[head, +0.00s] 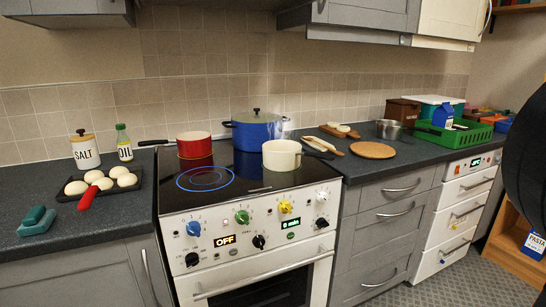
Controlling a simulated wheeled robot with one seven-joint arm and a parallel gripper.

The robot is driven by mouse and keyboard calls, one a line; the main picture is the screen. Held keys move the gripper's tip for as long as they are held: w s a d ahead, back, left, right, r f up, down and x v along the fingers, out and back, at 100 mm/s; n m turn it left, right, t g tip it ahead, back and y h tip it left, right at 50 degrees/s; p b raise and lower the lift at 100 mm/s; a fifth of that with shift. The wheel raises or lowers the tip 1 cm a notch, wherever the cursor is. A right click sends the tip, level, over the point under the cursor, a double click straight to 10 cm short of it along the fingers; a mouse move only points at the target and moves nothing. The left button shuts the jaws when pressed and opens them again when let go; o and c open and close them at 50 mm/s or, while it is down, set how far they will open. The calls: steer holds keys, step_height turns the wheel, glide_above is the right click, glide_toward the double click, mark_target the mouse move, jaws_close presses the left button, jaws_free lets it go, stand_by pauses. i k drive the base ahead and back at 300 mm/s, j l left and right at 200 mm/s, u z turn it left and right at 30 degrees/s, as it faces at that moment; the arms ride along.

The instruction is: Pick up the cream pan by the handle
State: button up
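The cream pan (282,156) stands upright on the front right of the black glass hob (236,178) in the head view. A dark handle appears to reach from its right side toward the back right, over the counter edge. My gripper is not in view. A large dark shape cut off at the right edge may be part of my arm.
A red pan (194,145) and a lidded blue pot (256,130) stand behind the cream pan. A rolling pin (322,146) and a round wooden board (373,150) lie on the right counter. A tray of pale round items (66,198) sits left.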

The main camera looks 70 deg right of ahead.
mark_target(282, 149)
steer(key=z, duration=1.4)
